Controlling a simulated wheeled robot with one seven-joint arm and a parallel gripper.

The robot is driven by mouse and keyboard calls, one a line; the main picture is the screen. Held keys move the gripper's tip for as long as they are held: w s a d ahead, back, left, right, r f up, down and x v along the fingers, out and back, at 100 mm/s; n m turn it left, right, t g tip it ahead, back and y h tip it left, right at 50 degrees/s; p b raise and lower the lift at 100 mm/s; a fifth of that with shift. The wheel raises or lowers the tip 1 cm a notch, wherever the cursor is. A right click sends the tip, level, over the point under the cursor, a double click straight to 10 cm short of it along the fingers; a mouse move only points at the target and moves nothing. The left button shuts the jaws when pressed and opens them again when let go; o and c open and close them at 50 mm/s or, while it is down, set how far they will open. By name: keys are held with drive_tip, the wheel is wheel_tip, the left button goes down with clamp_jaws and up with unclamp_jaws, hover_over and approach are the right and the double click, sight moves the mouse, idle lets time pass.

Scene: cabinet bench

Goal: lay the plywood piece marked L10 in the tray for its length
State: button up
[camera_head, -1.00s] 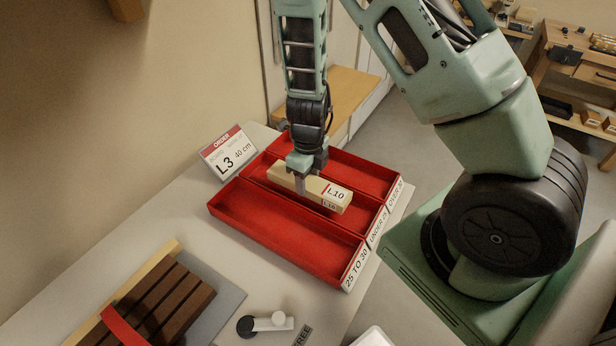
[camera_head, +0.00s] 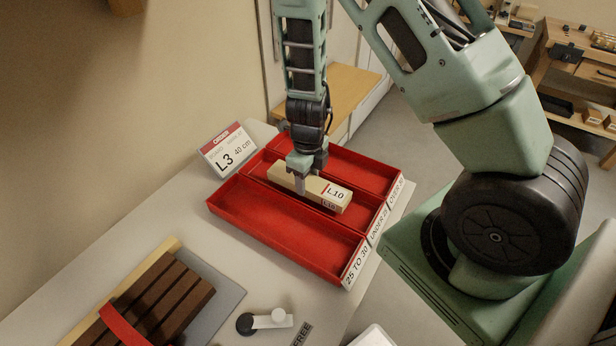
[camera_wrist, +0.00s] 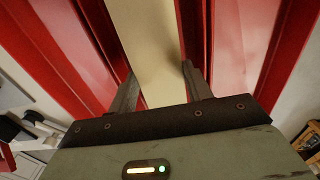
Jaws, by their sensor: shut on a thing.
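The pale plywood piece marked L10 (camera_head: 332,193) is held in my gripper (camera_head: 303,190), whose two fingers are shut across it. It sits over or in the middle red tray (camera_head: 357,222), labelled UNDER 25; whether it touches the tray floor I cannot tell. In the wrist view the piece (camera_wrist: 150,50) runs lengthwise between my fingertips (camera_wrist: 160,85), with red tray walls on both sides. The near tray (camera_head: 285,225) is labelled 25 TO 30 and the far tray (camera_head: 365,175) OVER 30; both look empty.
A sign reading L3 40 cm (camera_head: 228,152) stands behind the trays at left. A dark slatted wooden stack with a red band (camera_head: 160,305) lies at the lower left. A black-and-white fitting (camera_head: 265,321) is on the bench near a FREE label. Bare bench lies left of the trays.

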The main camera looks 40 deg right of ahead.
idle(0.4)
drive_tip(key=o, duration=1.1)
drive_tip(key=shift+c, duration=0.3)
drive_tip(key=shift+r, duration=0.1)
wheel_tip(320, 180, up, 10)
drive_tip(key=p, duration=1)
drive_tip(key=shift+p, duration=0.35)
